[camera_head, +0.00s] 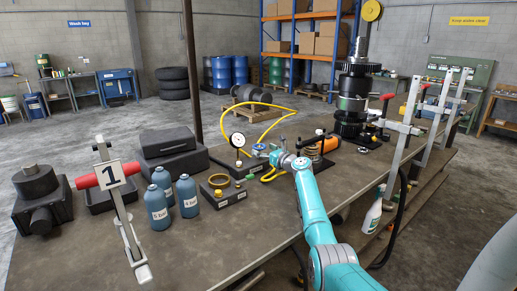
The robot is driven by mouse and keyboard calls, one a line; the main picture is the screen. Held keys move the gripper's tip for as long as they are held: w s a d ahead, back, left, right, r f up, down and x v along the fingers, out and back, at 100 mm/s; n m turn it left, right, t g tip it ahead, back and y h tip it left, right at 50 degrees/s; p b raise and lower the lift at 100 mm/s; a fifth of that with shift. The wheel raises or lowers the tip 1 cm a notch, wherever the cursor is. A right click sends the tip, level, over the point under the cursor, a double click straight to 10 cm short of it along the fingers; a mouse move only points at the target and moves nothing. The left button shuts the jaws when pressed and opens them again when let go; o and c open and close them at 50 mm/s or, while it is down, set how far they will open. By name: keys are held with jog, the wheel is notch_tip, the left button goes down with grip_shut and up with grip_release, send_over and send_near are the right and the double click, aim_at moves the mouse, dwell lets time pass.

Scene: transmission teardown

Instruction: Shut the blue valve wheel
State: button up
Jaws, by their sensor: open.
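A small blue wheel-like part (259,149), which looks like the blue valve wheel, sits on the workbench just right of a round white dial gauge (238,140). My gripper (275,157) is at the end of my teal and grey arm, close to the right side of the blue part. The gripper is open. It is small and overlaps the fittings here, so I cannot tell whether it touches the wheel. The wheel's turn position is too small to read.
A yellow hose (262,108) loops behind the wheel. A block with a yellow ring (218,181), blue bottles (186,196) and a black case (168,143) stand to the left. An orange part (328,144) and a tall gear stack (352,95) stand to the right. The front bench top is clear.

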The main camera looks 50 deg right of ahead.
aim_at(258, 145)
jog(key=shift+x, duration=1.75)
jog(key=c, duration=1.1)
